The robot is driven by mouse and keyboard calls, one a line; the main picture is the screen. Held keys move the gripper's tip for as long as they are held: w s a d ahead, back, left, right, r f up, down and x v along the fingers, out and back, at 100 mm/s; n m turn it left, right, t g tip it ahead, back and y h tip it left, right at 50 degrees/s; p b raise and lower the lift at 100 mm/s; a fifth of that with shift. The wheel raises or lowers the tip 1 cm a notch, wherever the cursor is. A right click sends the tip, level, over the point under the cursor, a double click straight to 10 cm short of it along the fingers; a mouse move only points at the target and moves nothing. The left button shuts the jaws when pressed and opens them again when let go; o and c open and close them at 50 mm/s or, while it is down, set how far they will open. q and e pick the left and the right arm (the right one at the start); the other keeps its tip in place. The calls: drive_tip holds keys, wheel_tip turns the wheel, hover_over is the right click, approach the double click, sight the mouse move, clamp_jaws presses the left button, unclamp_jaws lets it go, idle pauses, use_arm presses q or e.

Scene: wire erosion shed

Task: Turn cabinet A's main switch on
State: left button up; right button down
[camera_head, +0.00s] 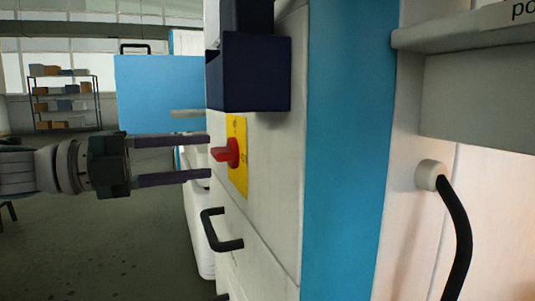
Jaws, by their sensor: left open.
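The main switch is a red knob (229,153) on a yellow plate (239,172), set on the white front of the cabinet (274,165). The plate has small marks that I cannot read fully, so the switch position is unclear. My left gripper (209,158) comes in from the left with its two dark fingers spread, one above and one below the level of the knob. The fingertips are close to the cabinet face. I cannot tell whether they touch the knob. My right gripper is not in view.
A dark blue box (249,72) juts out just above the switch. A black handle (222,231) sticks out below it. A blue panel (346,150) and a black cable (460,240) are to the right. A shelf rack (65,98) stands far back left; floor there is clear.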

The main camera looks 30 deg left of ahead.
use_arm(q)
drive_tip(key=p+v, duration=0.1)
drive_tip(key=v, duration=0.7)
drive_tip(key=shift+p, duration=0.3)
drive_tip(key=d+r+n+y+p, duration=0.5)
drive_tip(key=n+y+p, duration=0.6)
drive_tip(key=n+p, duration=0.55)
drive_tip(key=s+d+r+n+g+p, duration=0.4)
drive_tip(key=s+d+r+g+p, duration=0.15)
drive_tip(key=s+p, duration=0.35)
drive_tip(key=s+d+r+n+g+p, duration=0.4)
drive_tip(key=s+d+p, duration=0.2)
drive_tip(key=s+p, duration=0.25)
wheel_tip(320, 180, up, 37)
drive_tip(key=s+p, duration=0.1)
drive_tip(key=p, duration=3.5)
drive_tip(key=shift+r+g+p, duration=0.15)
drive_tip(key=shift+g+p, duration=0.15)
drive_tip(key=shift+g, duration=0.05)
